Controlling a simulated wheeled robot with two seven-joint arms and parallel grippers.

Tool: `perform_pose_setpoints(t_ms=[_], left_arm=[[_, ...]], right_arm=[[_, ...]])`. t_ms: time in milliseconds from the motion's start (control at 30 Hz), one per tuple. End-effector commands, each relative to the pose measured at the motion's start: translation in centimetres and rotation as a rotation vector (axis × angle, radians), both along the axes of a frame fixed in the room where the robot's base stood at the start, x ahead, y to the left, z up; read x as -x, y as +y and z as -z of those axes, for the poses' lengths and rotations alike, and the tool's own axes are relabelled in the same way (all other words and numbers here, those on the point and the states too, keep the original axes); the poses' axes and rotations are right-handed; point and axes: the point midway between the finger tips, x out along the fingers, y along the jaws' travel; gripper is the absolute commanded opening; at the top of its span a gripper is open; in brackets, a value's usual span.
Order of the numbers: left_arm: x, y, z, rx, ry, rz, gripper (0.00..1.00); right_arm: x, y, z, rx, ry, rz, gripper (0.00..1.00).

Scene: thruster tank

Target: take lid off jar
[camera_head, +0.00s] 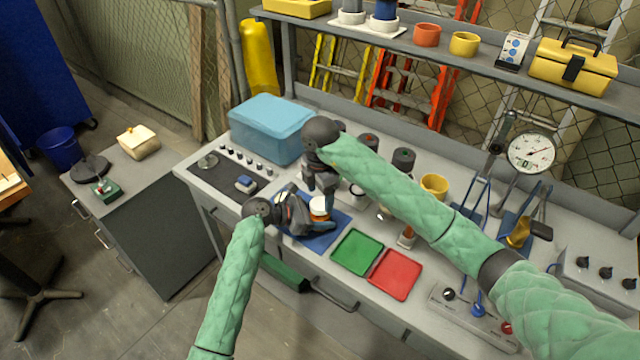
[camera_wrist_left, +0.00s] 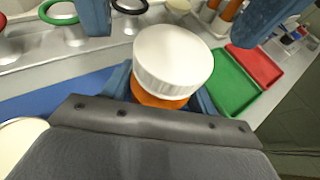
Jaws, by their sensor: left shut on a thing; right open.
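The jar is orange (camera_wrist_left: 158,100) with a ribbed white lid (camera_wrist_left: 172,58), and it stands upright over the blue mat (camera_head: 326,236). The lid also shows in the head view (camera_head: 319,204) and is on the jar. My left gripper (camera_head: 318,216) is shut on the jar's body, its blue fingers on either side below the lid. My right gripper (camera_head: 322,194) is open above the lid. Its two blue fingers show at the top of the left wrist view, either side of the lid and apart from it. Whether the jar touches the mat is hidden.
A green tray (camera_head: 357,252) and a red tray (camera_head: 395,274) lie right of the mat. A blue bin (camera_head: 270,128) stands behind left. A yellow cup (camera_head: 434,186) and tools stand farther right. A dark mat (camera_head: 212,184) with small parts lies left.

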Motion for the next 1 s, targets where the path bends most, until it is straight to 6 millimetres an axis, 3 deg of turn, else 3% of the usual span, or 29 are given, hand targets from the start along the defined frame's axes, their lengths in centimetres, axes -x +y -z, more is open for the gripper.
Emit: perform_pose_setpoints(t_ms=[200, 467, 500, 733, 1000], left_arm=[[0.0, 0.0, 0.0, 0.0, 0.0, 0.0, 0.0], [0.0, 0.0, 0.0, 0.0, 0.0, 0.0, 0.0], [0.0, 0.0, 0.0, 0.0, 0.0, 0.0, 0.0], [0.0, 0.0, 0.0, 0.0, 0.0, 0.0, 0.0], [0.0, 0.0, 0.0, 0.0, 0.0, 0.0, 0.0]], right_arm=[[0.0, 0.0, 2.1, -0.001, 0.001, 0.0, 0.7], [0.0, 0.0, 2.4, 0.0, 0.0, 0.0, 0.7], [0.0, 0.0, 2.4, 0.0, 0.0, 0.0, 0.68], [0.0, 0.0, 2.4, 0.0, 0.0, 0.0, 0.23], [0.0, 0.0, 2.3, 0.0, -0.001, -0.043, 0.21]])
